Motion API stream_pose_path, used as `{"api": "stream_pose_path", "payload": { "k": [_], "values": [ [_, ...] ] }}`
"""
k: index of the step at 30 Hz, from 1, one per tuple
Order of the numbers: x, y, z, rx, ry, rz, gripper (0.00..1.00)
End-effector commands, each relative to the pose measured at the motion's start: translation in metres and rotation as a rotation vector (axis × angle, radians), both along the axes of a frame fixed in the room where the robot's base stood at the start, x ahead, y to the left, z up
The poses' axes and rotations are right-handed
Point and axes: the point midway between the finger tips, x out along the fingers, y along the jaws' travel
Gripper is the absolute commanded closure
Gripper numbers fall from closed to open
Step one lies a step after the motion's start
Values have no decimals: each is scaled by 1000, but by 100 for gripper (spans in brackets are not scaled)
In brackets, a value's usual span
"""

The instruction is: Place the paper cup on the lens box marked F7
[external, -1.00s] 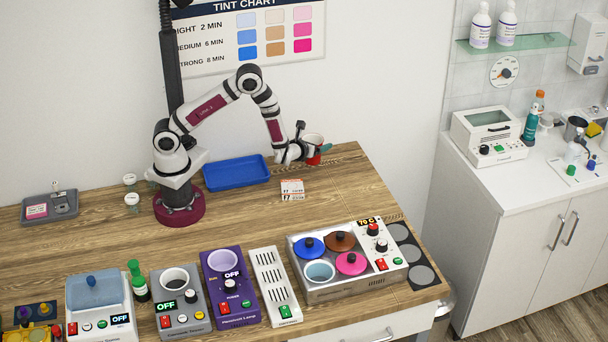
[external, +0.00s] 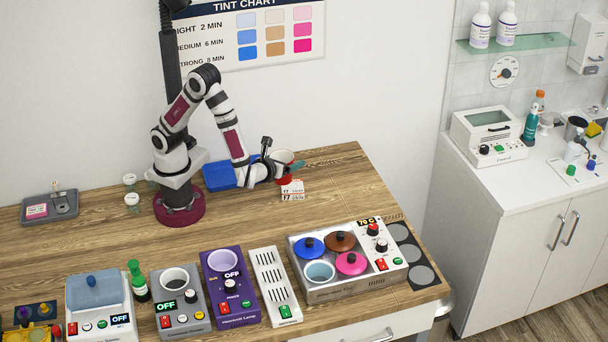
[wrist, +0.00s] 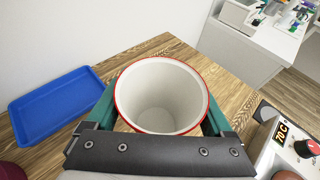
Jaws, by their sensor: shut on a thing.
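My gripper (external: 288,170) is shut on the paper cup (external: 283,156), with a teal finger on each side of it. In the wrist view the cup (wrist: 160,96) is upright or nearly so, white and empty inside, with a red rim. The small white and orange lens box marked F7 (external: 293,191) stands on the wooden table, just below the cup in the external view. The cup's lower part overlaps the box's upper left edge there; I cannot tell whether they touch. The box does not show in the wrist view.
A blue tray (external: 220,176) lies left of and partly behind my gripper. A heater unit with coloured lids (external: 345,265) stands at the front right, and a grey vented unit (external: 272,285) is left of it. Bare tabletop (external: 345,185) lies right of the box.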

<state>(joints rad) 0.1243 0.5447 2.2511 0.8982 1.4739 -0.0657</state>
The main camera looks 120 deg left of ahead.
Motion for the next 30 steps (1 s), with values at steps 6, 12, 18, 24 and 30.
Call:
{"api": "stream_pose_path", "payload": {
  "k": [6, 12, 18, 24, 30],
  "values": [
    [-20, 64, -40, -2, 8, 12, 65],
    [-27, 101, -63, -1, 3, 5, 65],
    [-28, 105, -99, -3, 6, 3, 65],
    [-27, 105, -106, -1, 1, 3, 65],
    [-27, 105, -109, -1, 2, 2, 65]
  ]
}}
